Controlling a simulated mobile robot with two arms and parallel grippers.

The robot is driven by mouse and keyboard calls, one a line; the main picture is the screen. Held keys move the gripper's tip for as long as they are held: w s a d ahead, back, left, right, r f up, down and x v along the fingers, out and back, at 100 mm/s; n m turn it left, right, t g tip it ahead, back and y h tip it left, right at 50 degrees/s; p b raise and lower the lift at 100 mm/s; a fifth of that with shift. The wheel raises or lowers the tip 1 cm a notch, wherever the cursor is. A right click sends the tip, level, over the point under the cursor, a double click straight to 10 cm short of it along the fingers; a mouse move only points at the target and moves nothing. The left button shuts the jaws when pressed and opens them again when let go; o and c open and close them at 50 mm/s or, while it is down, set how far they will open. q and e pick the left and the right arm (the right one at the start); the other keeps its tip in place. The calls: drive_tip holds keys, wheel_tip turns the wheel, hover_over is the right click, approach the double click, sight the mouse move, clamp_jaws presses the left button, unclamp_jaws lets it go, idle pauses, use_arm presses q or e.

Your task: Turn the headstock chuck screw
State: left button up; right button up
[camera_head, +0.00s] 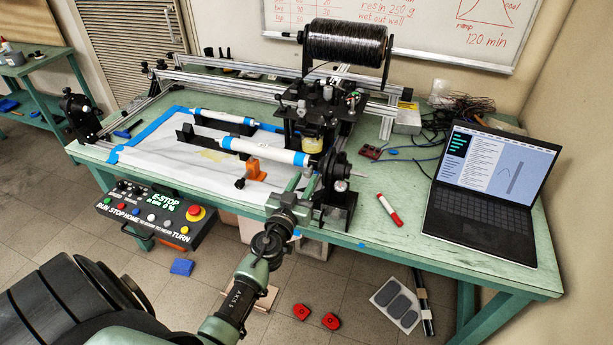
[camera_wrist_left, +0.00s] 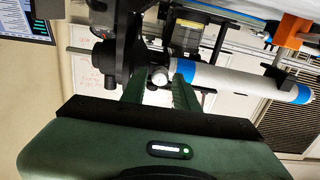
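The headstock (camera_head: 337,185) is a black unit at the right end of the winder on the green table. A white mandrel (camera_head: 262,151) with blue ends runs left from it. In the left wrist view, a round silver screw head (camera_wrist_left: 159,76) sits between the black headstock (camera_wrist_left: 110,50) and the mandrel's blue end (camera_wrist_left: 186,70). My left gripper (camera_head: 299,184) is at the chuck, in front of the headstock. In its wrist view the two green fingers (camera_wrist_left: 159,92) stand apart, one on each side of the screw; contact cannot be told. My right gripper is out of view.
A control box (camera_head: 155,212) with an E-stop hangs at the table's front edge. An orange stand (camera_head: 254,170) is left of the gripper. A red marker (camera_head: 389,209) and a laptop (camera_head: 491,185) lie to the right. A black tow spool (camera_head: 344,43) is above.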

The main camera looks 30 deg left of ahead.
use_arm(q)
drive_tip(key=shift+x, duration=1)
clamp_jaws()
